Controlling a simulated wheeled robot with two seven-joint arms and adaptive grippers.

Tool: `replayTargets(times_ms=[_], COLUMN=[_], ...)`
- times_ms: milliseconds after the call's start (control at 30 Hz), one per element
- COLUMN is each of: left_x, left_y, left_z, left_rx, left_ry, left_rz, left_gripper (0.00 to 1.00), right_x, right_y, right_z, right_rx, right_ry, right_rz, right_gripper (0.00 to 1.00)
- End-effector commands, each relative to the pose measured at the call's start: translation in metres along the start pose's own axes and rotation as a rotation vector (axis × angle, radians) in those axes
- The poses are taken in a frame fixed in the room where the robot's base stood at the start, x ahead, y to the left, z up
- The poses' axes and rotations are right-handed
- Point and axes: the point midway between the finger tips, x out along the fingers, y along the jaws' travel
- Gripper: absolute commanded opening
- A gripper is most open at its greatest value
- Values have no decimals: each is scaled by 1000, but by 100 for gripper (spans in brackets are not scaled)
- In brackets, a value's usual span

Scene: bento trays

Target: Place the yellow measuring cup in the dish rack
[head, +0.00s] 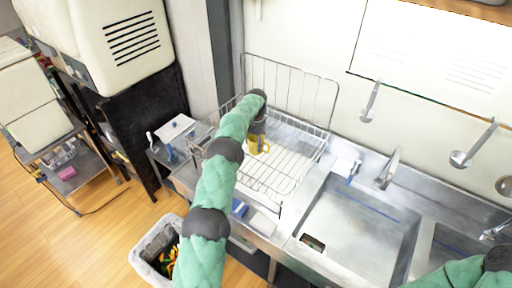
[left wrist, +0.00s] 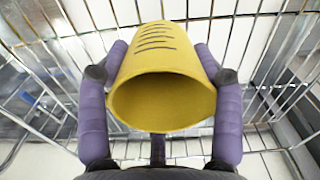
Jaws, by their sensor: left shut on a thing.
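The yellow measuring cup (head: 263,147) is inside the wire dish rack (head: 284,172), toward its back left. My left gripper (head: 258,131) reaches down into the rack from above and is shut on the cup. In the left wrist view, purple fingers press on both sides of the yellow measuring cup (left wrist: 161,60), with its open rim toward the camera and dark marks on its side. Rack wires (left wrist: 262,35) show behind and around it. Whether the cup touches the rack floor is unclear. My right arm shows at the bottom right; its gripper is out of view.
The rack has a tall wire back (head: 300,85) and raised sides. A steel sink (head: 360,220) with a faucet (head: 387,170) is to its right. Ladles (head: 370,100) hang on the wall. A bin (head: 150,255) stands on the floor at left. The rack's front is clear.

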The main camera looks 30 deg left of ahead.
Motion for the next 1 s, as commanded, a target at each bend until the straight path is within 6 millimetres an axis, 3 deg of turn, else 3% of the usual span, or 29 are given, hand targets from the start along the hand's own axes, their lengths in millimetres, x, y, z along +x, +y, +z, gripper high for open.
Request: replayTargets(times_ms=[233,633,667,733,1000], left_x=[30,36,36,36,35], left_y=[-1,-1,-1,-1,-1], left_z=[0,0,0,0,0], left_rx=[0,0,0,0,0], left_ry=[-2,-1,-1,-1,-1], left_rz=[0,0,0,0,0], left_gripper=[19,19,72,90,90], right_x=[-6,-2,-2,-3,-3], right_y=[-2,-1,-1,-1,-1], right_z=[0,0,0,0,0], right_rx=[0,0,0,0,0], right_ry=[0,0,0,0,0], right_rz=[0,0,0,0,0], right_gripper=[0,0,0,0,0])
